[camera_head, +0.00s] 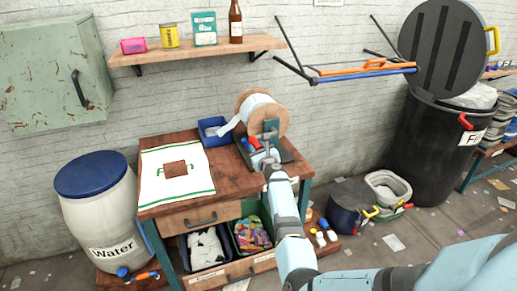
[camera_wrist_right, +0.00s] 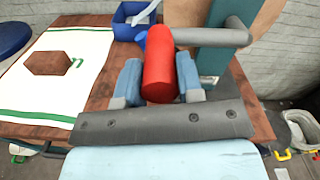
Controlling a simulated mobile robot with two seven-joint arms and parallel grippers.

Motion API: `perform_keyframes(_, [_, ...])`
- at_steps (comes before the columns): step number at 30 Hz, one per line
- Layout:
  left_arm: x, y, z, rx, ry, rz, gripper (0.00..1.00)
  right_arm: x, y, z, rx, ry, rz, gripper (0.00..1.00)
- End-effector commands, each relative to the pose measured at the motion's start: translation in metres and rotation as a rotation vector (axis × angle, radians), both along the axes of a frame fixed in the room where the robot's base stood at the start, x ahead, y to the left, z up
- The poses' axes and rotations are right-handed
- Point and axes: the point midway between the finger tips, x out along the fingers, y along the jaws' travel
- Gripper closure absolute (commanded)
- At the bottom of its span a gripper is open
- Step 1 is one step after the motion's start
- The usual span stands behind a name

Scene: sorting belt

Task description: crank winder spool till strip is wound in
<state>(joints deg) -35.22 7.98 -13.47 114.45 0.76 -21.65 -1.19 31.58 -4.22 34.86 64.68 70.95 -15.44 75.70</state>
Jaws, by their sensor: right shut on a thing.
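The winder spool (camera_head: 267,115) stands at the back right of the wooden bench, with wooden end discs and white strip around its core. A length of white strip (camera_head: 229,126) hangs from its left side towards a blue bin (camera_head: 211,131). My right gripper (camera_head: 262,150) is at the front of the winder. In the right wrist view, its fingers (camera_wrist_right: 156,84) are shut on the red crank handle (camera_wrist_right: 160,72), one on each side. A grey crank arm (camera_wrist_right: 212,36) runs right from the handle's top to the spool's hub. My left gripper is not in view.
A white cloth (camera_head: 176,175) with green stripes and a brown patch lies on the bench's left. A white barrel (camera_head: 98,205) with a blue lid stands left of the bench. A wall shelf (camera_head: 197,51) hangs above. A dark bin (camera_head: 430,140) stands at the right.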

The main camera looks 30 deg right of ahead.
Motion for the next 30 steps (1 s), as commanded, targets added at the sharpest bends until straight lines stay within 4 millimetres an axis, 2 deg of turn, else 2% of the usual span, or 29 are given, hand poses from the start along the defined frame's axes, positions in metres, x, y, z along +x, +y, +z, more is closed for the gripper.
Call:
perform_keyframes(19, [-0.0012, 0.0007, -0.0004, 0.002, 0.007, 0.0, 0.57, 0.0001, 0.0004, 0.0026, 0.027, -0.007, 0.0, 1.0])
perform_keyframes(20, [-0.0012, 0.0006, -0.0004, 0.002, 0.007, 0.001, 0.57, 0.0001, 0.0004, 0.0026, 0.027, -0.007, 0.0, 0.61])
perform_keyframes(22, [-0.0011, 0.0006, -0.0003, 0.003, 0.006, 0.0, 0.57, 0.0001, 0.0003, 0.0027, 0.027, -0.007, 0.0, 0.45])
perform_keyframes(23, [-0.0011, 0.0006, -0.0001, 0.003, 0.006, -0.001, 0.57, 0.0001, 0.0003, 0.0027, 0.027, -0.007, 0.0, 0.41])
perform_keyframes(30, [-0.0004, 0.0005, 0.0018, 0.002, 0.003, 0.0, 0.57, 0.0, 0.0, 0.0028, 0.026, -0.006, 0.0, 0.41])
